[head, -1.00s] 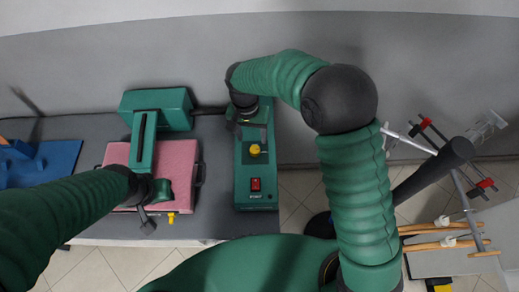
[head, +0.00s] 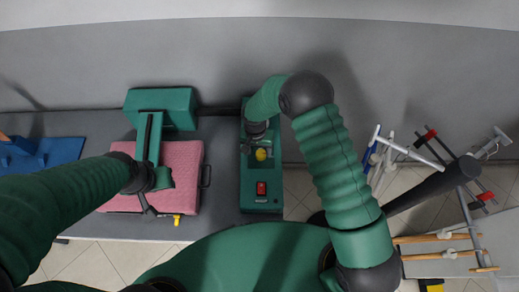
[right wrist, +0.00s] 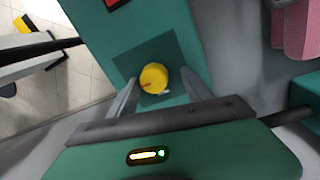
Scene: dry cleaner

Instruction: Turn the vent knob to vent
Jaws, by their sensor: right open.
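The yellow vent knob (head: 261,154) sits on top of the green control box (head: 262,204), which has a red switch (head: 261,188) near its front end. In the right wrist view the round knob (right wrist: 153,78) shows a small red mark on its left part, on a dark square plate. My right gripper (right wrist: 158,93) is open, with its fingers on either side of the near part of the knob. No clear contact shows. My left gripper (head: 150,212) is over the front of the pink press pad, and its jaw opening is unclear.
A green press arm (head: 150,137) stands over the pink pad (head: 184,160), left of the control box. A yellow tab (head: 177,219) is at the pad's front. A blue item (head: 50,165) lies far left. A rack with wooden hangers (head: 440,237) stands at the right.

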